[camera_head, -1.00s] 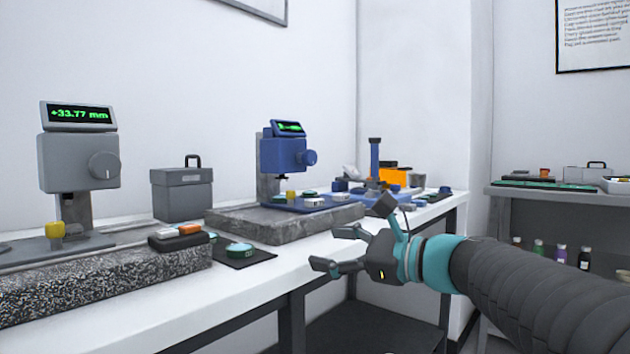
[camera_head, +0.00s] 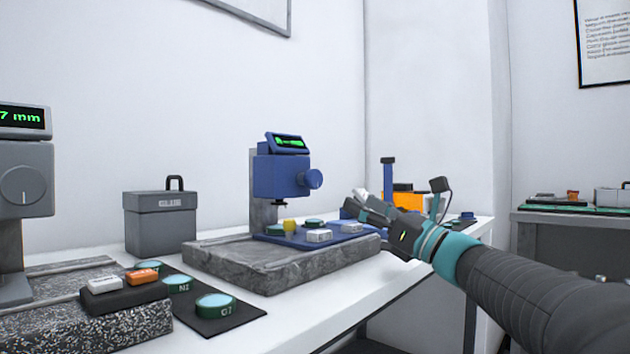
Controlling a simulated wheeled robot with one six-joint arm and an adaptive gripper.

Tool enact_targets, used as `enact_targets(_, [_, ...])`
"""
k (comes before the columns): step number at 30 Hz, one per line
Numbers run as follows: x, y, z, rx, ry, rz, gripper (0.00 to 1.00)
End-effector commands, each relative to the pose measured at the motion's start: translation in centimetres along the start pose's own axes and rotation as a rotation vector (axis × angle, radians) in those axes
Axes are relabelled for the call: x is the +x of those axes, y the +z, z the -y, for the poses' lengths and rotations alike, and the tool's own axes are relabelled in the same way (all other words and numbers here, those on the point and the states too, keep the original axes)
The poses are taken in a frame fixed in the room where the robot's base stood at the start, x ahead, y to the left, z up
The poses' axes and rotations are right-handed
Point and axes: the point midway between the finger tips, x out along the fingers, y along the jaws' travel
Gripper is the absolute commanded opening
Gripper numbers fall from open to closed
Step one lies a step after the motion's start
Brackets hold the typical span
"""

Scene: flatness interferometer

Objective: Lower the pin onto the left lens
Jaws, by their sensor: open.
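A blue gauge (camera_head: 281,175) stands on a grey stone slab (camera_head: 215,257), with a round blue knob (camera_head: 311,179) on its right side and a lit green display. Its short pin (camera_head: 284,197) hangs above a blue plate (camera_head: 350,238). On the plate are a green-rimmed lens (camera_head: 276,229) at left, another green-rimmed disc (camera_head: 314,223), a yellow piece (camera_head: 290,225) and white blocks (camera_head: 319,236). The pin appears raised above these pieces. My gripper (camera_head: 365,212) is open and empty, to the right of the gauge, apart from the knob, partly covering the plate's right side.
At left, a grey gauge (camera_head: 22,180) stands on a speckled slab (camera_head: 130,330), partly cut off. A grey case (camera_head: 160,222) stands behind. Orange and dark items crowd the back right.

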Motion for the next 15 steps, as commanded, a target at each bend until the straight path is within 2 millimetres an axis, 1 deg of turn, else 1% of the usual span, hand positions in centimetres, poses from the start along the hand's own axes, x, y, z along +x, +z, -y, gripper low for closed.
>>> enact_targets(6, [4.1,-0.2,-0.6,0.006,0.015,-0.001,0.67])
enact_targets(15, [9.6,-0.2,-0.6,0.005,0.012,-0.002,0.67])
